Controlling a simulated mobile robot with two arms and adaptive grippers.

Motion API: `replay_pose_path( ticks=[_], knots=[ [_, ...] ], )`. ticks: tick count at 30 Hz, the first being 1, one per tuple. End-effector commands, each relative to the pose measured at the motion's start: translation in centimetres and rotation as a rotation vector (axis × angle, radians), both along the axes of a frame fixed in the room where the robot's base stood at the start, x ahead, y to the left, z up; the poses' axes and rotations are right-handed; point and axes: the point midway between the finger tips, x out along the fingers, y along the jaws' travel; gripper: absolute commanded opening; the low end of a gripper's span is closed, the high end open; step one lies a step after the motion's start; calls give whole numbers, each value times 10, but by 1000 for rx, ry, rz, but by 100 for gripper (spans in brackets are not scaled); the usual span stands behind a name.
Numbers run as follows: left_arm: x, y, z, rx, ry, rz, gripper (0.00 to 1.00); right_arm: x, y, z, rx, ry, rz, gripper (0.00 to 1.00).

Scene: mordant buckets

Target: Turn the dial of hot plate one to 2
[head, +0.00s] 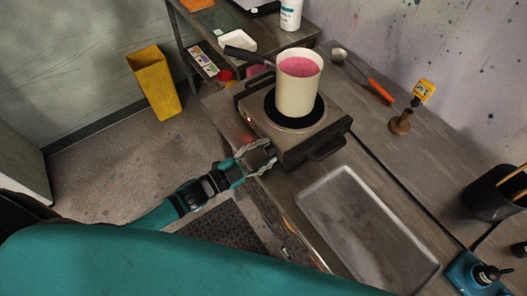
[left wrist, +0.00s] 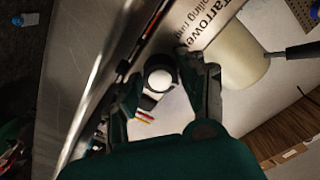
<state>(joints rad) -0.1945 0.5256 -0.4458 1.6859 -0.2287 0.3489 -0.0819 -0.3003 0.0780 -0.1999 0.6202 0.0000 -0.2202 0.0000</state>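The hot plate (head: 298,142), a dark metal box with side handles, stands on the workbench with a cream pot (head: 297,95) of pink liquid on its round burner. My left gripper (head: 270,158) is at the hot plate's front side, its fingers spread. In the left wrist view, a round white-faced piece with a dark rim (left wrist: 160,80), which looks like a dial, lies between the two fingers of the left gripper (left wrist: 160,74). The fingers look apart from it, though contact is hard to judge. I cannot read its setting. My right gripper is out of view.
A grey metal tray (head: 335,212) lies on the bench right of the gripper. A ladle with an orange handle (head: 380,91) and a yellow gauge (head: 424,90) are behind. A yellow bin (head: 154,83) stands on the floor at left. A dark pot handle (head: 246,54) sticks out leftward.

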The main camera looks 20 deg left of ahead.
Motion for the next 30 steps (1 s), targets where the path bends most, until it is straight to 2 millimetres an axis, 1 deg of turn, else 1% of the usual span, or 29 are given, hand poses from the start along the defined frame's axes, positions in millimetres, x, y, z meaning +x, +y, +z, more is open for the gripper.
replay_pose_path(
  ticks=[1,3,9,11,14,17,27,30],
  knots=[
    [0,0,0,0,0,0,49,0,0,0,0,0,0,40],
    [0,0,0,0,0,0,58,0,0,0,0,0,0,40],
    [0,0,0,0,-1,-1,58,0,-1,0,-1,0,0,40],
    [0,0,0,0,-1,-1,58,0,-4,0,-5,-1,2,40],
    [-5,4,0,0,0,0,58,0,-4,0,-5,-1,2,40],
    [-16,12,-1,2,2,0,58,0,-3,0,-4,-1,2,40],
    [-72,55,-1,1,4,-1,58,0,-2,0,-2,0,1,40],
    [-84,65,-1,0,2,-1,58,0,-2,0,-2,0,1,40]
  ],
)
